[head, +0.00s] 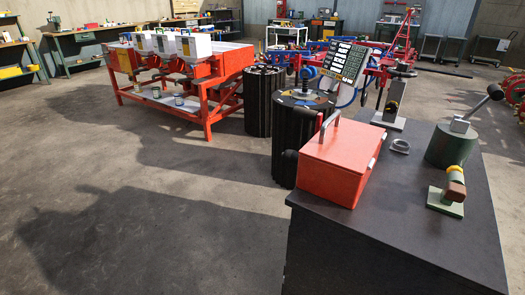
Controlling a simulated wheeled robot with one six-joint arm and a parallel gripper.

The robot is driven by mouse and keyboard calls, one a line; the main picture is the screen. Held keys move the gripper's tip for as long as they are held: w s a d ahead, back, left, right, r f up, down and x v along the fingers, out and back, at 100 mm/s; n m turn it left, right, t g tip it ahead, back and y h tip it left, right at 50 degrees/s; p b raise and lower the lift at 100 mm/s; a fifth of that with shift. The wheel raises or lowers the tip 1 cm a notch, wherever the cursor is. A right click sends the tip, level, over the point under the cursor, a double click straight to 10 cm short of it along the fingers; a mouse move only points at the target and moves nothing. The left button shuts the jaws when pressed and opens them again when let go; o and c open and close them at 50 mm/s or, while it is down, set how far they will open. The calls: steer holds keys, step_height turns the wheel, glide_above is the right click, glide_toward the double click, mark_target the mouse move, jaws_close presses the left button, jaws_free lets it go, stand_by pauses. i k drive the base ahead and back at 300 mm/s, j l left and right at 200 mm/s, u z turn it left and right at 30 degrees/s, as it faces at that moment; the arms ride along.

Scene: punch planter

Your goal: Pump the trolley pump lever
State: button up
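A dark trolley or bench top (400,240) fills the lower right of the head view. Near its right edge stands a dark green cylinder (450,148) with a grey block on top. A lever (479,107) rises from that block, tilted up to the right, and ends in a dark grip (495,92). It looks like a pump lever, but I cannot tell for sure that it is the trolley's pump. My gripper is not in view.
A red box (335,165) with a grey handle, a grey ring (400,146) and a small green-based fitting (449,195) are on the dark top. Dark ribbed drums (293,140) stand behind it. A red-framed machine (185,90) is farther back. Floor at left is clear.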

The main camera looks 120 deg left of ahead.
mark_target(494, 92)
steer(key=u, duration=3.2)
